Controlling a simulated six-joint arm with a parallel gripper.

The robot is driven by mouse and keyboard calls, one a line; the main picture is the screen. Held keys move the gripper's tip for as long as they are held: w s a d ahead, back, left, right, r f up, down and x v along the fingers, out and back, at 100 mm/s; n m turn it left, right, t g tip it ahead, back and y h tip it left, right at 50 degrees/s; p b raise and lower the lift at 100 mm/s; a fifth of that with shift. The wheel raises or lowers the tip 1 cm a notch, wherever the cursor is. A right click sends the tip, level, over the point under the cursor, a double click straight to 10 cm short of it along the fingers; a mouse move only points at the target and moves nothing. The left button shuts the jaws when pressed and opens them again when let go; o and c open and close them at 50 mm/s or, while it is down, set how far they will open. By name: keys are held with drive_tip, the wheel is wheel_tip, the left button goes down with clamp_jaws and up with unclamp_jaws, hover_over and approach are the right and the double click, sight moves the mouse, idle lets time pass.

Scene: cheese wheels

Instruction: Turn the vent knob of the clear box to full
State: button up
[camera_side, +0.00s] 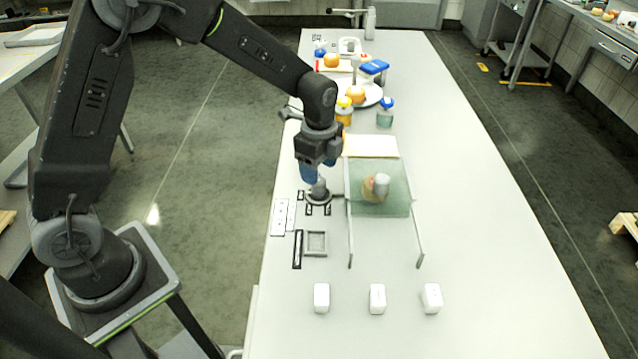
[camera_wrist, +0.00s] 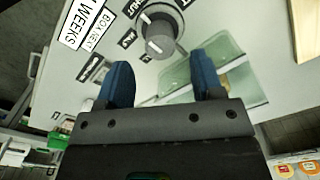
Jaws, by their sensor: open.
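The vent knob (camera_side: 318,189) is a grey dial on a round dark base on the table, at the left side of the clear box. In the wrist view the knob (camera_wrist: 160,38) shows white marks, with small dark labels around it, one reading "SHUT". The clear box (camera_side: 400,206) is greenish and see-through, with a tan round thing and a pale piece (camera_side: 381,184) in it. My gripper (camera_side: 319,170) has blue fingers and is just above the knob. In the wrist view my gripper (camera_wrist: 161,68) is open and empty, with the knob beyond the fingertips.
Two grey rails (camera_side: 419,244) run forward from the box. Three white blocks (camera_side: 377,298) stand near the front. Jars (camera_side: 385,117) and a plate stand behind. The right side is clear.

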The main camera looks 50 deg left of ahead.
sight(319, 187)
drive_tip(key=shift+f, duration=2.75)
drive_tip(key=shift+c, duration=0.3)
drive_tip(key=c, duration=0.9)
drive_tip(key=shift+o, duration=0.2)
